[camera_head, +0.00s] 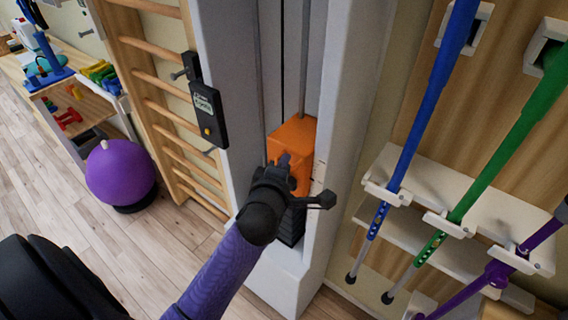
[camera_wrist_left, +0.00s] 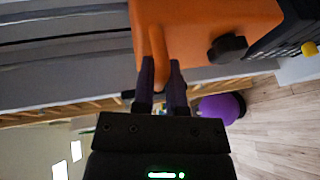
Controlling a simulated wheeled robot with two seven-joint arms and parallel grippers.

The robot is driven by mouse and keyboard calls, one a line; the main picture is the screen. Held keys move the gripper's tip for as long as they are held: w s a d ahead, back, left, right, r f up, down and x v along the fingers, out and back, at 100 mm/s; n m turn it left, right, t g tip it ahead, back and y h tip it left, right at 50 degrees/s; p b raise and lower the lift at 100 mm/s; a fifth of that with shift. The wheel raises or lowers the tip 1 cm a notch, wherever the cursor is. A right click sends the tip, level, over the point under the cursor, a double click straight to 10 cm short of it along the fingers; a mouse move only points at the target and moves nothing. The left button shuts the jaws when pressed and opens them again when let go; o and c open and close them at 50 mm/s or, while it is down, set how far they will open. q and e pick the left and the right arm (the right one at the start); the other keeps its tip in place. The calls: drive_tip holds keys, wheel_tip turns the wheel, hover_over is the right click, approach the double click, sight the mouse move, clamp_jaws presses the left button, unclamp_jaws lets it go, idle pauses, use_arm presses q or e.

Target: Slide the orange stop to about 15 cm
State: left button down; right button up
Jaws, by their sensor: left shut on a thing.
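The orange stop (camera_head: 292,140) is a block on a vertical rod inside a tall pale frame (camera_head: 345,120), just above a dark ribbed stack (camera_head: 292,225). Faint scale marks show on the frame beside it, too small to read. My left gripper (camera_head: 284,165) is at the stop's front. In the left wrist view the fingers (camera_wrist_left: 162,85) are shut on a narrow orange tab of the stop (camera_wrist_left: 205,28). A dark knob (camera_wrist_left: 228,48) sticks out of the stop beside them. My right gripper does not show.
Wooden wall bars (camera_head: 160,105) with a black display box (camera_head: 208,115) stand left of the frame. A purple ball (camera_head: 120,175) rests on the floor. Blue (camera_head: 425,100), green (camera_head: 505,145) and purple crutches hang in a white rack (camera_head: 440,185) at right.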

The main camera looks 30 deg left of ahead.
use_arm(q)
drive_tip(key=c, duration=0.7)
unclamp_jaws()
drive_tip(key=shift+o, duration=0.2)
drive_tip(key=shift+s, duration=0.1)
drive_tip(key=v, duration=0.9)
drive_tip(key=shift+s+r, duration=0.15)
drive_tip(key=shift+s, duration=0.2)
drive_tip(key=shift+d, duration=0.15)
drive_tip(key=s+d+f+m+g+h+b, duration=0.25)
drive_tip(key=f+m, duration=0.25)
drive_tip(key=f, duration=0.6)
drive_tip(key=s+d+f+m+g+h+b, duration=0.1)
drive_tip(key=s+d+f+m+g, duration=0.2)
drive_tip(key=f, duration=0.9)
drive_tip(key=s+d+f+m+g+h+b, duration=0.1)
drive_tip(key=s+f+m+g+b, duration=0.15)
drive_tip(key=f+m, duration=0.6)
drive_tip(key=s+a+f+m+g+b, duration=0.3)
drive_tip(key=s+f+m+g, duration=0.3)
drive_tip(key=s+f, duration=1.1)
drive_tip(key=s+m, duration=0.1)
drive_tip(key=s, duration=0.3)
drive_tip(key=shift+s+f, duration=0.2)
drive_tip(key=shift+f, duration=0.2)
